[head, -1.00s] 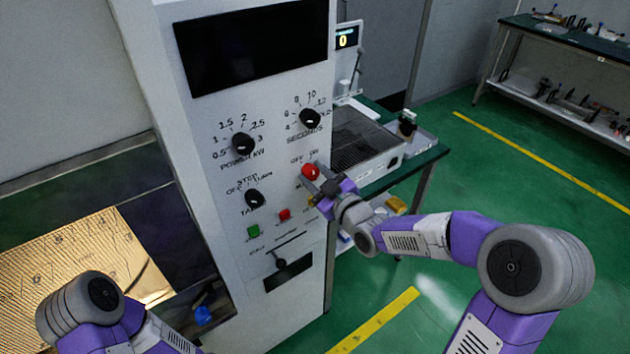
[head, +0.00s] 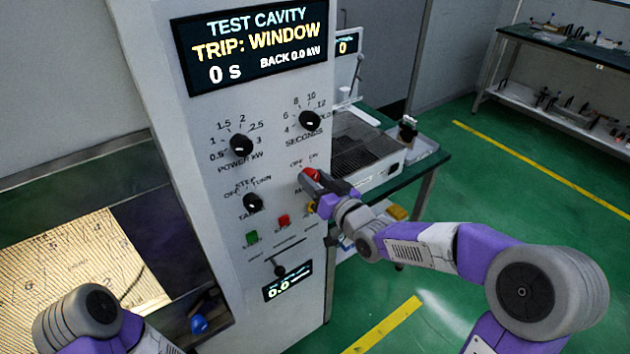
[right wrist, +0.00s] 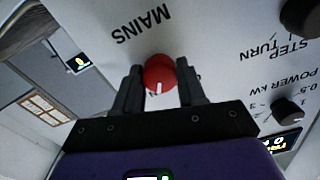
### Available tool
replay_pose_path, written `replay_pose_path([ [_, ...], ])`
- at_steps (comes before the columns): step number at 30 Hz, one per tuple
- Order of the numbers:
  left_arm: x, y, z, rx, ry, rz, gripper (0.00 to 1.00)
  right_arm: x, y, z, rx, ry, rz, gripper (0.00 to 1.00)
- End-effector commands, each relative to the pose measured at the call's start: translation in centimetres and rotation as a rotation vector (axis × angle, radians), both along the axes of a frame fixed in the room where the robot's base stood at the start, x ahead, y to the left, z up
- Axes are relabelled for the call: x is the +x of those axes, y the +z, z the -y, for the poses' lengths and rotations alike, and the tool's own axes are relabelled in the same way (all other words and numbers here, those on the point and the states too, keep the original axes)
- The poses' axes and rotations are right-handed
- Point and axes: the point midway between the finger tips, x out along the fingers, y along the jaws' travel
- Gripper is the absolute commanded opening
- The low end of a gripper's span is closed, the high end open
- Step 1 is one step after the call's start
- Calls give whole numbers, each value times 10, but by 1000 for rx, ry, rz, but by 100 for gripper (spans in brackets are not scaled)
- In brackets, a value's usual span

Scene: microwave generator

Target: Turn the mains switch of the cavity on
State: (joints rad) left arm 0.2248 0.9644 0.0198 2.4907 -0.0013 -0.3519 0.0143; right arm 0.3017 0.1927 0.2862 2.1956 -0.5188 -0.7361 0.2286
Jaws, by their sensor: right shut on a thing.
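The red mains switch (head: 310,175) is a round knob on the right side of the white cabinet front, under the OFF and ON marks. My right gripper (head: 318,183) is at it, and its fingers hide part of it. In the right wrist view the red knob (right wrist: 158,74) sits between the two dark fingers (right wrist: 156,88), which are shut on it; a white line shows on its face. The display (head: 250,45) is lit and reads TEST CAVITY, TRIP: WINDOW, 0 S, BACK 0.0 KW. My left arm shows at the lower left, but its gripper is not visible.
The power knob (head: 241,145), seconds knob (head: 310,119) and table knob (head: 253,202) are black. Below are a green button (head: 251,239), a red button (head: 283,220) and a lit small display (head: 287,281). A green-topped bench (head: 437,160) stands behind my right arm.

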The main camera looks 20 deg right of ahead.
Motion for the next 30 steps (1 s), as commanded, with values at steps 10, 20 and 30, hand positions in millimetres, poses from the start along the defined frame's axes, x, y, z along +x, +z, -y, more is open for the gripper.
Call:
replay_pose_path([
  [10, 0, 0, 0, 0, 0, 0, 49, 0, -1, 0, 20, 1, -10, 10],
  [20, 0, 0, 0, 0, 0, 0, 49, 0, -1, 0, 19, 1, -10, 63],
  [30, 0, 0, 0, 0, 0, 0, 49, -3, 0, 1, 17, -1, -8, 66],
])
